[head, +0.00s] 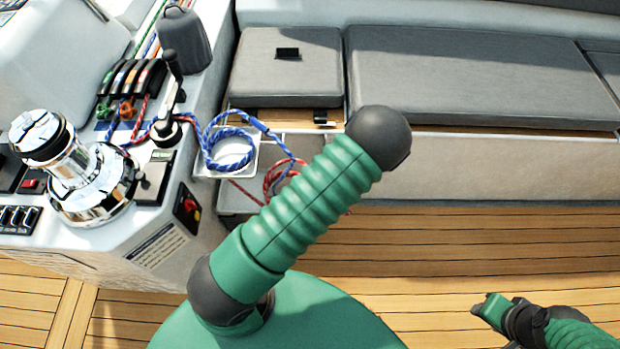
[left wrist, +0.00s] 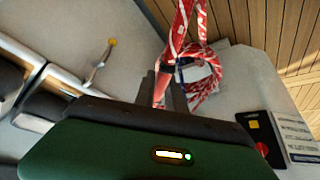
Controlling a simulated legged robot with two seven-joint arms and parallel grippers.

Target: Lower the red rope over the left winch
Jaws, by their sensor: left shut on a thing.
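The chrome winch (head: 72,165) with a black-banded top stands on the white console at the left in the head view. The red rope (head: 277,178) shows partly there, behind my green arm, below the blue rope. In the left wrist view, red-and-white rope (left wrist: 183,28) runs to my left gripper (left wrist: 164,88), whose dark fingers are shut on it. More red rope lies in a loose coil just beyond the fingers. My left gripper is hidden in the head view. My right gripper (head: 490,308) is at the lower right, apart from the ropes; its fingers are unclear.
Grey cushions (head: 285,65) line the back bench. The wooden deck (head: 490,240) is clear at the right.

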